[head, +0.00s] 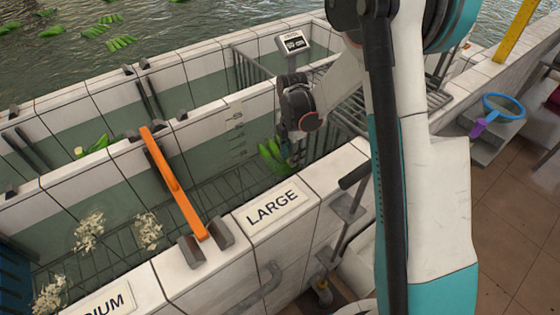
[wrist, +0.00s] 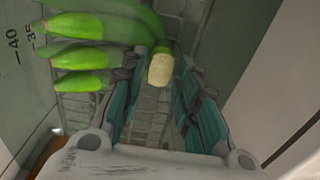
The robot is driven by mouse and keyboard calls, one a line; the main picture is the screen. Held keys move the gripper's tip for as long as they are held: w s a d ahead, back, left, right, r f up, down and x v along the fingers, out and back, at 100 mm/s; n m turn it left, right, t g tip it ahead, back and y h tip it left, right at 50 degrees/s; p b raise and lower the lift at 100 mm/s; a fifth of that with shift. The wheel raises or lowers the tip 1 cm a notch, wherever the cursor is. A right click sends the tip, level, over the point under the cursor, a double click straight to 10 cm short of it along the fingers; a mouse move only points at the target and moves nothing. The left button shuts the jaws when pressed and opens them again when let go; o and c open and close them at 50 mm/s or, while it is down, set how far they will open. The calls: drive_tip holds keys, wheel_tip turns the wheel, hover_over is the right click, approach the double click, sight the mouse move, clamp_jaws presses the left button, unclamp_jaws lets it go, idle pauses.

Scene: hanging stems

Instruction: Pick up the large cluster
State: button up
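The large cluster is a bunch of green bananas (head: 271,156) in the compartment behind the LARGE sign in the head view. In the wrist view, its green bananas (wrist: 82,55) spread to the upper left, and its pale cut stem end (wrist: 160,69) faces the camera. My gripper (head: 290,150) is down in that compartment, right beside the cluster in the head view. In the wrist view, my gripper's (wrist: 158,82) two teal-padded fingers are apart, with the stem end between or just beyond their tips. Gaps seem to show on both sides. My arm hides part of the compartment.
The white tiled wall with the LARGE sign (head: 272,207) stands in front, and an orange divider bar (head: 174,184) is to the left. Metal rails (head: 345,105) stand behind my gripper. Other green bananas (head: 97,146) and pale flower clumps (head: 88,232) lie farther left.

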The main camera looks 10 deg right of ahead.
wheel_tip(320, 180, down, 2)
drive_tip(key=shift+f, duration=0.1)
clamp_jaws()
drive_tip(key=shift+r, duration=0.2)
